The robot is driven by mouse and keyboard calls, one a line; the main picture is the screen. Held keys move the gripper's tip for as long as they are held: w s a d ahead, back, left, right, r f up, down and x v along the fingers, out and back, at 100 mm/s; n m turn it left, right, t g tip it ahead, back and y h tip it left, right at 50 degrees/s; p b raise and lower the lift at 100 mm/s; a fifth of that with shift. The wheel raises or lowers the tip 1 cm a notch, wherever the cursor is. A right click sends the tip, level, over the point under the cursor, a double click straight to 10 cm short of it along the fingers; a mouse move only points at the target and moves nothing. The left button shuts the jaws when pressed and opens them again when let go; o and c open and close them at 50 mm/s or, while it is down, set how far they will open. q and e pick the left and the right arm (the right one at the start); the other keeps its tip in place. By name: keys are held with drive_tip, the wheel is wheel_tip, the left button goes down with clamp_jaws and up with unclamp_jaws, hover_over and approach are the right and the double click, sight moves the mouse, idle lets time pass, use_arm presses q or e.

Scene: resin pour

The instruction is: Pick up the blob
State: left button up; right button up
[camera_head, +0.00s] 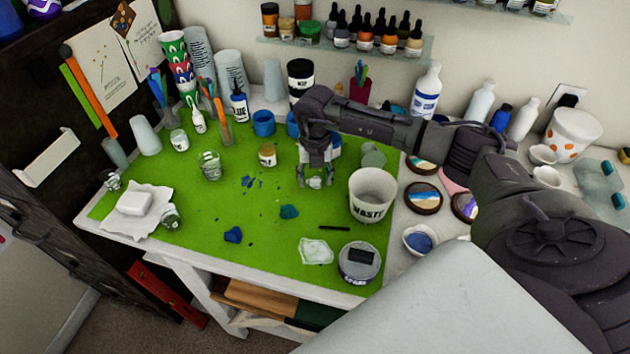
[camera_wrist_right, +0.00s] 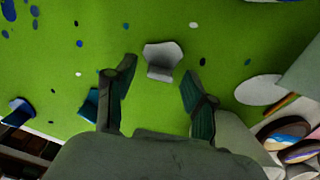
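My right gripper (camera_head: 315,174) reaches down over the green mat (camera_head: 190,232) with its fingers apart. A small pale grey-white blob (camera_head: 315,183) lies on the mat between or just below the fingertips. In the right wrist view the gripper (camera_wrist_right: 160,72) is open and empty, and the pale blob (camera_wrist_right: 162,60) lies ahead between the two fingertips, apart from both. A teal blob (camera_head: 289,212) and a dark blue blob (camera_head: 233,235) lie nearer the front on the mat. My left gripper is in neither view.
A white cup marked WASTE (camera_head: 373,196) stands right of the gripper. A small amber jar (camera_head: 267,156) and a clear glass (camera_head: 210,166) stand to its left. A clear crumpled piece (camera_head: 316,250) and a round scale-like device (camera_head: 359,263) sit near the front edge.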

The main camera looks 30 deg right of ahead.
drive_tip(key=c, duration=0.6)
drive_tip(key=shift+r, duration=0.1)
drive_tip(key=shift+r+b, duration=0.4)
drive_tip(key=shift+r, duration=0.15)
wheel_tip(320, 180, up, 2)
drive_tip(key=shift+r+b, duration=0.25)
drive_tip(key=shift+b, duration=0.3)
drive_tip(key=shift+s+d+r+p, duration=0.2)
drive_tip(key=shift+s+d+r, duration=0.35)
drive_tip(key=shift+d+r, duration=1.45)
drive_tip(key=shift+s+d+r+p, duration=0.25)
drive_tip(key=shift+s+d+r, duration=0.3)
drive_tip(key=shift+d+r, duration=1.45)
drive_tip(key=shift+s+d+r+p, duration=0.2)
drive_tip(key=shift+s+d+r, duration=0.35)
drive_tip(key=shift+d+r, duration=1.4)
